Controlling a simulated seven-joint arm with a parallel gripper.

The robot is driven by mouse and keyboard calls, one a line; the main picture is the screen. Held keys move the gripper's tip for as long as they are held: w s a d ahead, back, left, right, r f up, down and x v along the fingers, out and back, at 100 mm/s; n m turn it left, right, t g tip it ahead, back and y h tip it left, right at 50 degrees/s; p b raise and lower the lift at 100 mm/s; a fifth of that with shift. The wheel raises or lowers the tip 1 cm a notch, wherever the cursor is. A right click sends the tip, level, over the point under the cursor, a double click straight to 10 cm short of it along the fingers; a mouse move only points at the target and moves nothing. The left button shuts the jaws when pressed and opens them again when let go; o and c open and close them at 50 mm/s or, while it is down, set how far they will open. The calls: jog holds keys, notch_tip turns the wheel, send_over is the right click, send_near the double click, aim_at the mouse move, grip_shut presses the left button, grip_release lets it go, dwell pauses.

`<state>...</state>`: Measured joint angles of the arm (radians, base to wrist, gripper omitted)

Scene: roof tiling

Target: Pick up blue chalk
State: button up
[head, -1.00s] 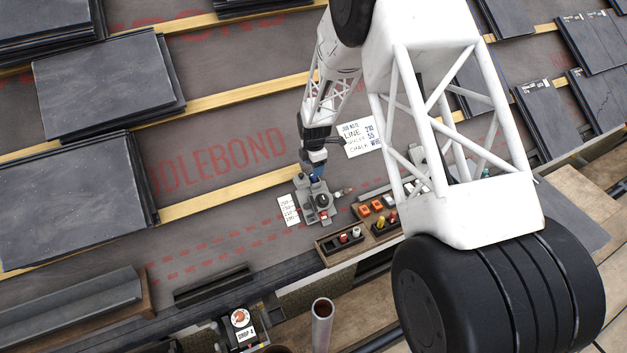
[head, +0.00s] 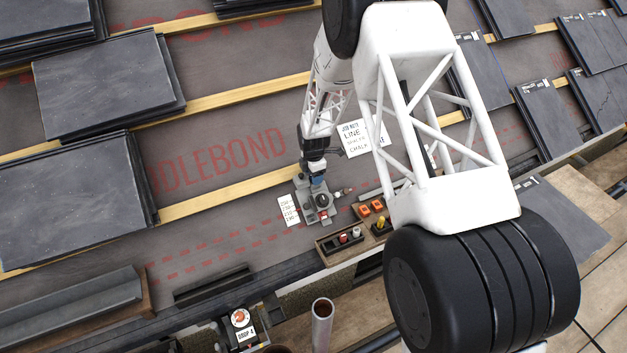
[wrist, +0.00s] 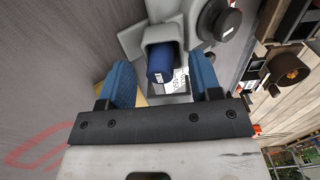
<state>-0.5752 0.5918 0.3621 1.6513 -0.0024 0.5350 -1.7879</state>
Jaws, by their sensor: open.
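The blue chalk (wrist: 160,64) shows in the wrist view as a short blue cylinder with a small white label. It sits in a grey holder (wrist: 176,27). My gripper (wrist: 163,80) is open, with one blue finger to each side of the chalk and gaps showing between. In the head view my gripper (head: 319,180) is low over the grey fixture (head: 326,216); the chalk cannot be made out there.
A dark round knob (wrist: 227,24) stands right of the chalk. A white number card (head: 289,210) lies left of the fixture, and a note sheet (head: 356,140) behind it. A wooden tray (head: 340,243) with red and white pieces is in front. Slate stacks (head: 70,190) lie left.

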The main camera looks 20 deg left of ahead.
jog(key=shift+c, duration=0.4)
jog(key=c, duration=0.9)
jog(key=shift+r, duration=0.1)
jog(key=shift+r, duration=0.65)
jog(key=shift+c, duration=0.2)
notch_tip(320, 180, up, 2)
jog(key=s+d+r, duration=0.1)
jog(key=s+d, duration=0.7)
jog(key=s, duration=0.5)
jog(key=shift+s+d+r, duration=0.25)
jog(key=shift+s, duration=0.05)
